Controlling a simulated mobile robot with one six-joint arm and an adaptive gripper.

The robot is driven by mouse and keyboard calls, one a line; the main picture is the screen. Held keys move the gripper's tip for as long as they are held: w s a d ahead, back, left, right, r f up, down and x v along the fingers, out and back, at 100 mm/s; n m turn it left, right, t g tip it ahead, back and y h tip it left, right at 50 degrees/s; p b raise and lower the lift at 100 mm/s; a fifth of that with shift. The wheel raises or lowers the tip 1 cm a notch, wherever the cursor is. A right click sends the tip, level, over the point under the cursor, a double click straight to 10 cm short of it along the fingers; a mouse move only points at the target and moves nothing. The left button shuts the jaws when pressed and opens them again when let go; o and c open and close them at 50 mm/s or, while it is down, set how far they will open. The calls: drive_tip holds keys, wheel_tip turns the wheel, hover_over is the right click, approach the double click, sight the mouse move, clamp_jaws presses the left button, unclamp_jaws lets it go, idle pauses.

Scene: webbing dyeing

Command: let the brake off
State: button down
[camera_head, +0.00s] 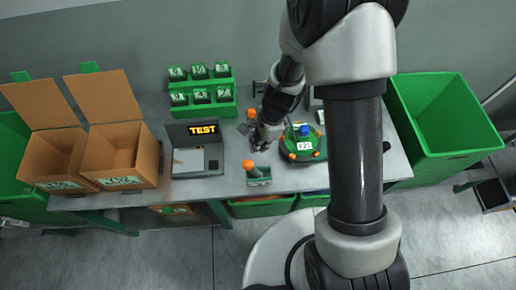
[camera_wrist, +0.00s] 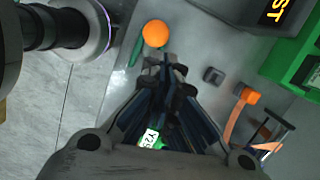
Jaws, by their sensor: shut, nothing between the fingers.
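A lever with an orange ball knob (camera_head: 247,165) stands on a small green labelled base at the table's front edge. The ball (camera_wrist: 155,33) also shows in the wrist view, just beyond the fingertips. I cannot tell which part is marked as the brake. My gripper (camera_head: 257,144) is shut and empty, above the table behind that knob; in the wrist view its fingers (camera_wrist: 168,78) are close together. A green round device (camera_head: 303,143) with a blue top, orange parts and a label is to the gripper's right. My fingers hide part of the table.
A second orange-topped part (camera_head: 250,114) stands behind the gripper. A box with a lit TEST display (camera_head: 202,130) is to the left, beside open cardboard boxes (camera_head: 120,150). A green rack (camera_head: 203,95) stands at the back, a large green bin (camera_head: 440,115) at right.

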wheel_tip(320, 180, up, 7)
drive_tip(key=a+p, duration=0.1)
drive_tip(key=a, duration=0.1)
drive_tip(key=shift+a+f+p, duration=0.15)
drive_tip(key=shift+a+p, duration=0.15)
drive_tip(key=shift+a, duration=0.1)
drive_tip(key=s+d+r+n+t+b, duration=0.1)
drive_tip(key=s+d+r+n+b, duration=0.1)
drive_tip(key=r+n+b, duration=0.3)
drive_tip(key=s+d+r+n+t+b, duration=0.1)
drive_tip(key=s+d+r+n, duration=0.15)
drive_tip(key=r, duration=0.35)
drive_tip(key=s+d+r+n+t+h+b, duration=0.2)
drive_tip(key=s+d+n+b, duration=0.4)
drive_tip(key=s, duration=0.6)
drive_tip(key=shift+d+r+n+t+h, duration=0.3)
drive_tip(key=shift+d+r+n+t, duration=0.4)
drive_tip(key=shift+n, duration=0.45)
